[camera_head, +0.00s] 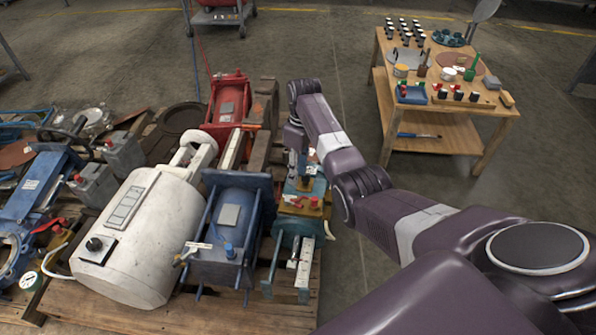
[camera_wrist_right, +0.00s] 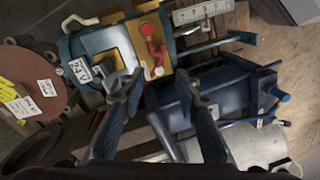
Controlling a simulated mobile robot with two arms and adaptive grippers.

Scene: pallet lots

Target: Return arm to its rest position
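My right arm (camera_head: 325,140) reaches from the lower right over the pallet (camera_head: 120,318) and bends down at its wrist. My right gripper (camera_head: 303,180) is above a teal unit (camera_head: 287,228) with a brass-coloured plate and red fittings. In the right wrist view, the two fingers of the gripper (camera_wrist_right: 163,88) are spread apart with nothing between them. The teal unit (camera_wrist_right: 90,42), with its red fitting and a "24V" label, lies beyond the fingertips. Whether the fingers touch it I cannot tell. My left gripper is not in view.
A blue motor (camera_head: 233,225), a white cylinder (camera_head: 140,238) and a red machine (camera_head: 228,108) crowd the pallet close to the arm. A wooden table (camera_head: 440,132) with small parts stands at the back right. Bare floor lies between table and pallet.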

